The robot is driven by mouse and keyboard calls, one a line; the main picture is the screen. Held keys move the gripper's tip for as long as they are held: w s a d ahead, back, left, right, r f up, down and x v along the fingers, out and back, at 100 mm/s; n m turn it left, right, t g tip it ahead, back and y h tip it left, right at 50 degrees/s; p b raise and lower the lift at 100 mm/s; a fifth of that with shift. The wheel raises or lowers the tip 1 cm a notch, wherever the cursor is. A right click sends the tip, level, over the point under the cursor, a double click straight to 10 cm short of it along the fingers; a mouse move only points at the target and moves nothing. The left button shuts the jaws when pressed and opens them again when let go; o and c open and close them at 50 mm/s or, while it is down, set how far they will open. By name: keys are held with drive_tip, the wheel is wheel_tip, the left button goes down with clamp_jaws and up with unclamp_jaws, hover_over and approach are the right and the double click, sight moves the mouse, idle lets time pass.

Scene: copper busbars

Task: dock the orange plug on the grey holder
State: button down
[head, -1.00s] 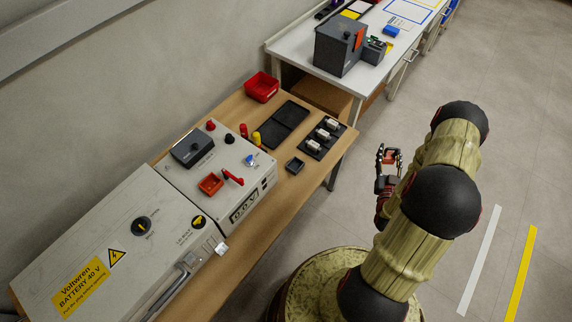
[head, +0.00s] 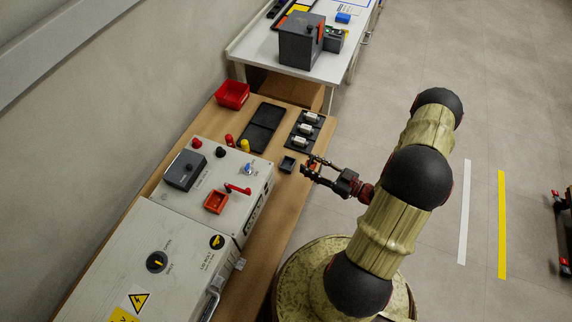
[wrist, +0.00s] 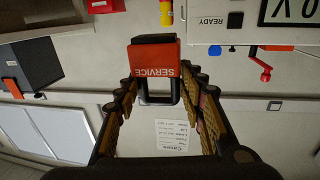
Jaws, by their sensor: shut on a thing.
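The orange plug (wrist: 153,62), marked SERVICE, has a dark cap and a dark handle loop. It sits between my gripper's fingertips (wrist: 158,88) in the wrist view, with the fingers on either side of the loop. In the head view my gripper (head: 311,168) is shut and reaches over the front edge of the bench; the plug there is too small to make out clearly. A small square dark grey holder (head: 287,164) sits on the bench just left of my fingertips. The plug appears apart from it. I cannot make out the holder in the wrist view.
The wooden bench (head: 262,232) carries a pale control box with an open orange-red socket (head: 215,201) and red lever. A black rack (head: 304,130) with several white pieces, a black tray (head: 262,127) and a red bin (head: 232,94) stand behind.

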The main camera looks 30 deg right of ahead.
drive_tip(key=w+f+b, duration=0.1)
drive_tip(key=w+f, duration=0.2)
drive_tip(key=w, duration=0.1)
drive_tip(key=w+a+f+b, duration=0.1)
drive_tip(key=w+f, duration=0.2)
drive_tip(key=w, duration=0.1)
drive_tip(key=w+f+b, duration=0.2)
drive_tip(key=w+f, duration=0.1)
drive_tip(key=w, duration=0.1)
drive_tip(key=shift+w+a, duration=0.35)
drive_tip(key=shift+a, duration=0.05)
drive_tip(key=shift+w+f, duration=0.15)
drive_tip(key=shift+w+f+b, duration=0.2)
drive_tip(key=shift+f+b, duration=0.65)
drive_tip(key=shift+f, duration=0.85)
drive_tip(key=shift+f, duration=0.1)
drive_tip(key=c, duration=1.1)
unclamp_jaws()
